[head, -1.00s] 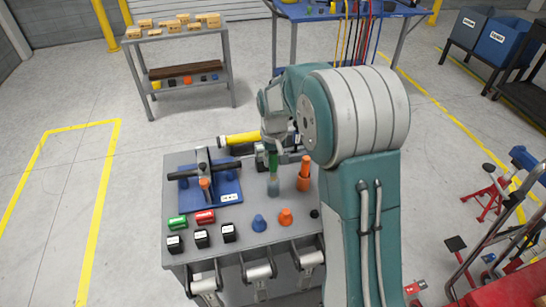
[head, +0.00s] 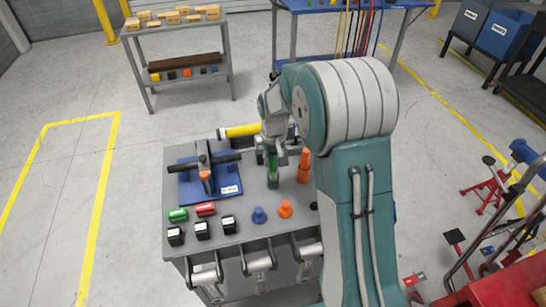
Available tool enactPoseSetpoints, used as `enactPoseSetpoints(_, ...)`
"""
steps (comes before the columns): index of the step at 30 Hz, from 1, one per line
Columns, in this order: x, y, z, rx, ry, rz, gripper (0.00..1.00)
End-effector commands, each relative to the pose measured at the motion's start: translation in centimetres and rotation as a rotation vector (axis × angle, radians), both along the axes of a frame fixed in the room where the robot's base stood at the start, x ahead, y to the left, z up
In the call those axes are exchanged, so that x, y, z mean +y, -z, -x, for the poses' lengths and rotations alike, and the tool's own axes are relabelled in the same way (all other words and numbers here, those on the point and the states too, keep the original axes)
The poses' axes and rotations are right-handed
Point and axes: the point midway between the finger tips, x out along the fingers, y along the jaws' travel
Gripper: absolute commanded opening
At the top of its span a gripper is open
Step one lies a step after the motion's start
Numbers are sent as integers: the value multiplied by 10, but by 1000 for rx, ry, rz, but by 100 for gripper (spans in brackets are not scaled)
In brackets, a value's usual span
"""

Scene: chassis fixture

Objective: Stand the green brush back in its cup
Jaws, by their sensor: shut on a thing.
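The green brush (head: 273,160) is upright on the grey bench top, near its back middle. My gripper (head: 273,150) is shut on its upper part, which is partly hidden by the gripper and wrist. A dull green cup (head: 272,180) shows directly below the green handle. The brush's lower end meets or overlaps the cup's mouth; the view is too small to tell how deep it sits. An orange brush (head: 305,155) stands in an orange cup (head: 303,174) just to the right.
A blue fixture (head: 228,190) with a dark bar lies left of the cup. A yellow cylinder (head: 240,131) lies behind. Small green, red and black blocks (head: 202,229), a blue cone (head: 259,214) and an orange cone (head: 285,208) stand in front. My arm covers the bench's right side.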

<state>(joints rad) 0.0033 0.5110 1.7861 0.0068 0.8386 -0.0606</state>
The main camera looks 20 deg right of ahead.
Motion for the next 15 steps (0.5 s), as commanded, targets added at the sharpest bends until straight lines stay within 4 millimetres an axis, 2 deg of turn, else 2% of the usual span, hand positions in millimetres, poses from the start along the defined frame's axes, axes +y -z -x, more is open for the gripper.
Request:
enactPoseSetpoints(7,0,1,0,0,0,0,0)
enactPoseSetpoints(8,0,1,0,0,0,0,50)
enactPoseSetpoints(9,0,1,0,0,0,0,68)
enactPoseSetpoints(10,0,1,0,0,0,0,77)
enactPoseSetpoints(15,0,1,0,0,0,0,77)
